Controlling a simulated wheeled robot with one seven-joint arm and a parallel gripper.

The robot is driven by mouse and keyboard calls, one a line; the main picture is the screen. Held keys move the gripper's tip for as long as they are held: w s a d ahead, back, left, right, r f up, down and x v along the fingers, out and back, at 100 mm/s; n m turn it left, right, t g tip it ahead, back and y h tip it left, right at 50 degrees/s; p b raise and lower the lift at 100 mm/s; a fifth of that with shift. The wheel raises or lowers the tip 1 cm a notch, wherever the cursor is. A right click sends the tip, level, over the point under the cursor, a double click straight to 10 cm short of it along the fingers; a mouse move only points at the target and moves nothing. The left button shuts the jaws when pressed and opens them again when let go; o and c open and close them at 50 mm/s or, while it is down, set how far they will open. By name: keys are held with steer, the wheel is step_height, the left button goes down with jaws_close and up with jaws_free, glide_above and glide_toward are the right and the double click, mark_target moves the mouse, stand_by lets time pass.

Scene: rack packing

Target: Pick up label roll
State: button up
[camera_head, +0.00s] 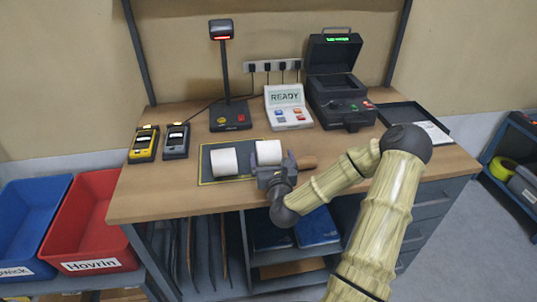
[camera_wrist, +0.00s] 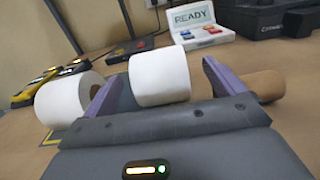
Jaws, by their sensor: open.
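Two white label rolls lie on a dark mat (camera_head: 205,177) with a yellow edge on the workbench. The left label roll (camera_head: 224,162) lies on its side, apart from my gripper; it also shows in the wrist view (camera_wrist: 62,102). The right label roll (camera_head: 268,152) is right ahead of my gripper (camera_head: 272,164). In the wrist view, my gripper (camera_wrist: 158,88) is open, with one purple finger on each side of the right label roll (camera_wrist: 159,77). Whether the fingers touch the roll I cannot tell. The roll's lower part is hidden by my gripper.
A brown cardboard tube (camera_head: 307,163) lies just right of my gripper. Behind stand a scanner stand (camera_head: 229,90), a READY terminal (camera_head: 287,107) and a black printer (camera_head: 340,95). Two handheld devices (camera_head: 144,143) are at left. Red and blue bins (camera_head: 88,218) stand beside the bench.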

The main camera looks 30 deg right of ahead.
steer(key=shift+p+x, duration=0.45)
steer(key=shift+x, duration=2.15)
steer(key=shift+a, duration=0.15)
steer(key=c, duration=1.3)
